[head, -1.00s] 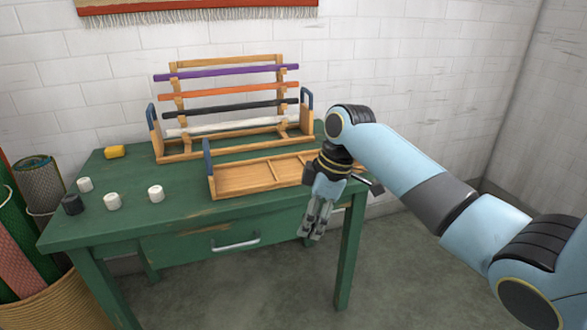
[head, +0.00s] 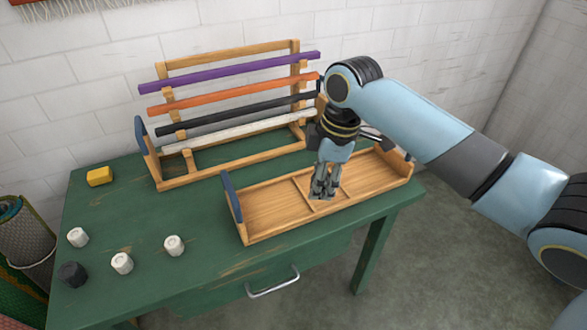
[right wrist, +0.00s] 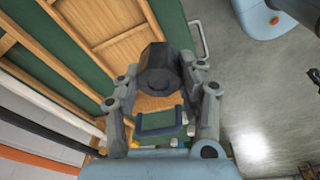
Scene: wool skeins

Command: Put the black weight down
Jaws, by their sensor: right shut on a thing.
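My right gripper (head: 325,190) is above the middle of the wooden tray (head: 243,242), pointing down. In the right wrist view its fingers (right wrist: 160,110) are shut on a black faceted weight (right wrist: 158,68). The weight is hidden by the fingers in the head view. I cannot tell whether it touches the tray floor. A second dark weight (head: 73,274) stands on the green table at the front left. My left gripper is not in view.
Three white weights (head: 122,263) and a yellow block (head: 100,176) are on the green table (head: 190,210) at left. A wooden rack (head: 160,160) with purple, orange, black and white bars stands behind the tray. Free tabletop lies left of the tray.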

